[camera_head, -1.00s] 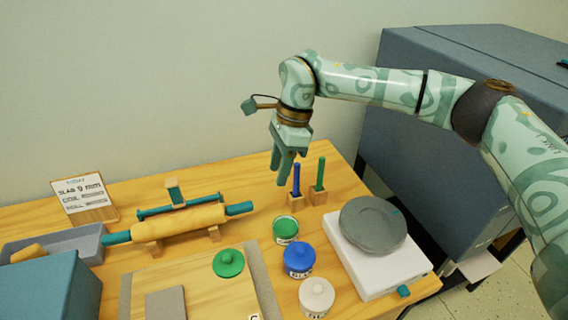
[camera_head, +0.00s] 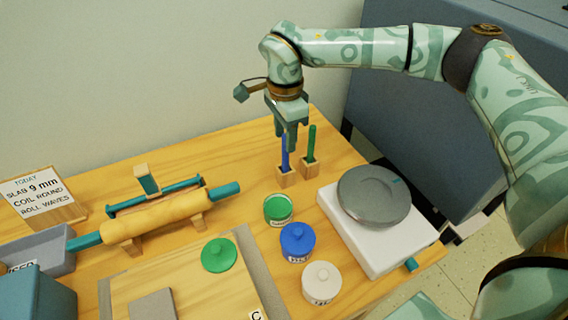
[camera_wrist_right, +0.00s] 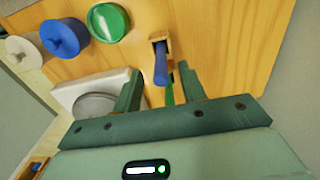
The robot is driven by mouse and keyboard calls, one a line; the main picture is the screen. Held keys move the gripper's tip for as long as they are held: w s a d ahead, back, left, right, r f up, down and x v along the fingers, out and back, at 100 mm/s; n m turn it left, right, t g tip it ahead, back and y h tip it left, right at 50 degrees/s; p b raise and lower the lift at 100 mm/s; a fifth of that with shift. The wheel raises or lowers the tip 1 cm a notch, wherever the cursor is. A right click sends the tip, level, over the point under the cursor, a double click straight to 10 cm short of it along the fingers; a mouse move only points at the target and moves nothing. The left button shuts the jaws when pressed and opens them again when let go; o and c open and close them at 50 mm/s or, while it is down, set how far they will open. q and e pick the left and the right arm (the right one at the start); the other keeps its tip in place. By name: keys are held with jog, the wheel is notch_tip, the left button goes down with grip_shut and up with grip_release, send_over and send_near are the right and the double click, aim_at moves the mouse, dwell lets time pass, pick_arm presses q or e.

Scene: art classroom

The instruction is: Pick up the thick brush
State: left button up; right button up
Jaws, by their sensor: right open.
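Two upright brushes stand in small wooden blocks near the back right of the table: a blue brush (camera_head: 285,160) and a green brush (camera_head: 311,142). I cannot tell surely which is the thick one; the blue one looks broad in the wrist view (camera_wrist_right: 160,68). My right gripper (camera_head: 287,146) is open, pointing down at the top of the blue brush. In the wrist view, the blue brush shows between the fingertips of the right gripper (camera_wrist_right: 158,75), with no visible grip, and the green brush (camera_wrist_right: 170,95) is partly hidden. My left gripper is not in view.
Green (camera_head: 278,210), blue (camera_head: 297,243) and white (camera_head: 321,283) jars stand in front of the brushes. A white scale (camera_head: 370,250) with a grey round plate (camera_head: 374,196) is at right. A rolling pin (camera_head: 155,216) rests on a stand at left.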

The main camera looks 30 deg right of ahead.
jog(key=b, duration=0.2)
send_over(285, 170)
jog(key=f, duration=0.5)
jog(key=shift+w+d+f, duration=0.25)
jog(key=shift+w+d, duration=0.05)
jog(key=shift+w, duration=0.1)
jog(key=shift+r, duration=0.2)
grip_shut()
notch_tip(285, 170, up, 10)
jog(key=p, duration=0.3)
